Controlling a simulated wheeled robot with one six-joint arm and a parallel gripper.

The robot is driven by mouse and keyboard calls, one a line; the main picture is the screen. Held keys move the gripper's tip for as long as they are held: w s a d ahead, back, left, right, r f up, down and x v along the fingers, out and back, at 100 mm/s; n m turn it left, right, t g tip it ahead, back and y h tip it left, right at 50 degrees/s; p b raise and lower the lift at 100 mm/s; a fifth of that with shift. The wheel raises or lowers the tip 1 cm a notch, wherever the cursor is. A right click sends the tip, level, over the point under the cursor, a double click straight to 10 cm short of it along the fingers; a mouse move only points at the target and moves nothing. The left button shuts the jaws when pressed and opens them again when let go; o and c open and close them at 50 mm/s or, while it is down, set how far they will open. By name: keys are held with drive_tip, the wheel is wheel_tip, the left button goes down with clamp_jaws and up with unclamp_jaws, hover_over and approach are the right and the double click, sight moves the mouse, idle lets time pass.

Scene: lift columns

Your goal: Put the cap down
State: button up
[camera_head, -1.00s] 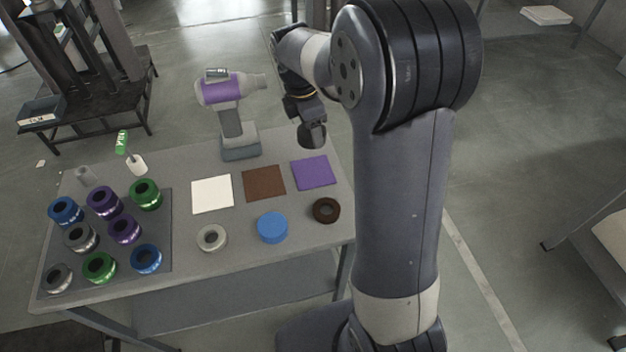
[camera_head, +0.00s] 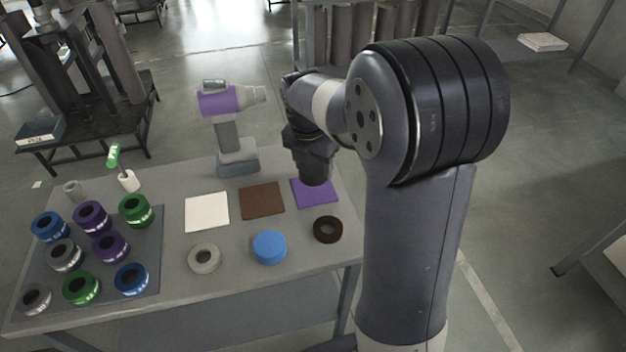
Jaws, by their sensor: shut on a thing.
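My gripper (camera_head: 316,178) points down over the purple square (camera_head: 312,198) at the right of the grey table. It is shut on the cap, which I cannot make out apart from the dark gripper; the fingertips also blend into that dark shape. The gripper end hides the back part of the purple square. I cannot tell whether the held cap touches the square. A brown square (camera_head: 261,201) and a white square (camera_head: 207,211) lie in a row to its left.
In front lie a grey ring (camera_head: 204,258), a blue disc (camera_head: 269,247) and a dark brown ring (camera_head: 327,229). A purple-grey drill (camera_head: 232,130) stands behind the squares. A dark mat (camera_head: 150,282) with several coloured rings fills the left side. A white-and-green tool (camera_head: 121,168) stands behind it.

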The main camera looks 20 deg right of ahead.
sight(312, 172)
drive_tip(key=shift+f, duration=2.25)
drive_tip(key=shift+f, duration=0.15)
drive_tip(key=o, duration=1.1)
drive_tip(key=r, duration=0.4)
drive_tip(key=a+r, duration=0.1)
drive_tip(key=r, duration=0.3)
drive_tip(key=s+r+p, duration=0.1)
drive_tip(key=r, duration=0.3)
drive_tip(key=shift+s+a+r, duration=0.1)
drive_tip(key=shift+a, duration=0.05)
